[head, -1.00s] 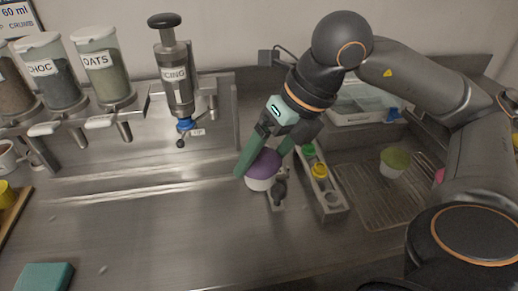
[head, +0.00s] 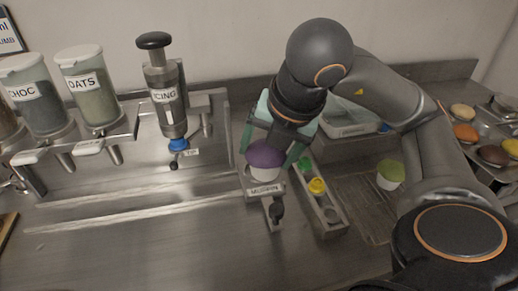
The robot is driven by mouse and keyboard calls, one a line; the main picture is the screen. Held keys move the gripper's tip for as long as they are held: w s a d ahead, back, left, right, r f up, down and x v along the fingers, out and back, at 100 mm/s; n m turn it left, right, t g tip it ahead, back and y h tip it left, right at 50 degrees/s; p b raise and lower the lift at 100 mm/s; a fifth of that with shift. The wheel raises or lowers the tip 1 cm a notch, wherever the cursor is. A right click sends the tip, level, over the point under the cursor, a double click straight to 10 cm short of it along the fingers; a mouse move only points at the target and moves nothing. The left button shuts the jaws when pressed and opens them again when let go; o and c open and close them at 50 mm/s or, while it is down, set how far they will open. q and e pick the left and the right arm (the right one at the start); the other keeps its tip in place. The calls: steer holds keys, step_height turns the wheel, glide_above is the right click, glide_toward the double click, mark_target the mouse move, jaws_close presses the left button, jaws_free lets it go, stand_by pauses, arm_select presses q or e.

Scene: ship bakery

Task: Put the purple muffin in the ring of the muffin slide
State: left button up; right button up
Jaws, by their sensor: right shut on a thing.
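The purple muffin (head: 264,156), with a purple top and a white cup, is held between the green fingers of my right gripper (head: 267,161). It is upright at the back end of the muffin slide (head: 265,190), a metal piece with a "MUFFIN" label and a dark knob in front. The slide's ring is hidden by the muffin and fingers. I cannot tell whether the muffin sits in the ring or is just above it. My left gripper is not in view.
A metal rack (head: 329,216) with green and yellow bottles stands right of the slide. A green-topped muffin (head: 390,174) is farther right. The icing dispenser (head: 166,100) and the oats jar (head: 90,85) stand left. The counter at front left is clear.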

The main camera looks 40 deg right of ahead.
steer(key=shift+w+d+f+b, duration=0.7)
steer(key=shift+w+f+b, duration=0.15)
steer(key=shift+w+f, duration=0.05)
steer(key=w+d+f, duration=0.1)
steer(key=w+f, duration=0.1)
steer(key=w+d+f, duration=0.4)
steer(key=w, duration=0.1)
steer(key=shift+d+f, duration=0.1)
steer(key=shift+f, duration=0.05)
steer(key=x, duration=0.3)
steer(key=shift+s+d+f+b, duration=0.15)
steer(key=shift+s+f+b, duration=0.1)
steer(key=shift+f+b, duration=0.15)
steer(key=shift+f, duration=0.25)
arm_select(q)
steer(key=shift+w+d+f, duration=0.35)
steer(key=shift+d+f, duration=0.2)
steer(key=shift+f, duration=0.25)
